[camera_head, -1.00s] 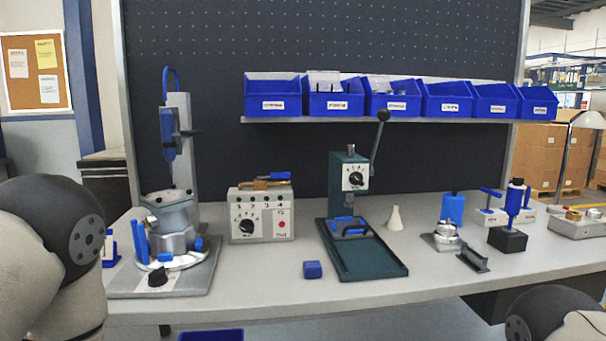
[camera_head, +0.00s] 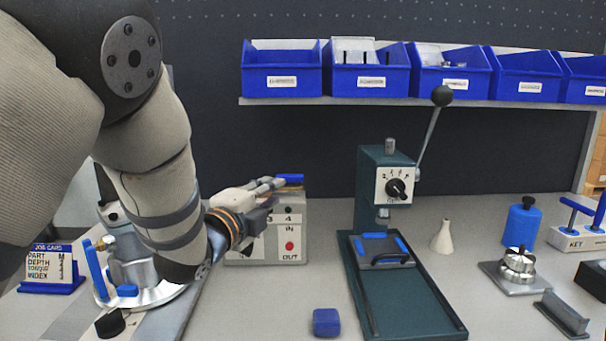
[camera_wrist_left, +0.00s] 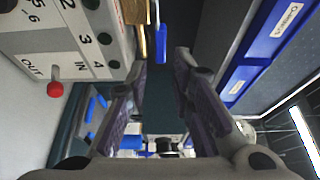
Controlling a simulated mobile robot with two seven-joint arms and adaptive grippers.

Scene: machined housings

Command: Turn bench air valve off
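The bench air valve sits on top of the grey control box (camera_head: 297,228). Its blue lever (camera_head: 290,178) shows just past my left gripper's tips, with the rest of the valve mostly hidden by the gripper. In the left wrist view the blue lever (camera_wrist_left: 162,44) and the brass valve body (camera_wrist_left: 141,18) appear at the top centre. My left gripper (camera_head: 276,185) reaches in from the left, over the box's top. In the left wrist view its fingers (camera_wrist_left: 162,70) are apart with nothing gripped, and the lever lies ahead of the gap. My right gripper is not in view.
Blue bins (camera_head: 282,86) hang on a shelf above. A green press (camera_head: 388,163) with a raised lever stands right of the box. A blue block (camera_head: 326,322) lies at the front. A fixture (camera_head: 127,272) is partly behind my left arm.

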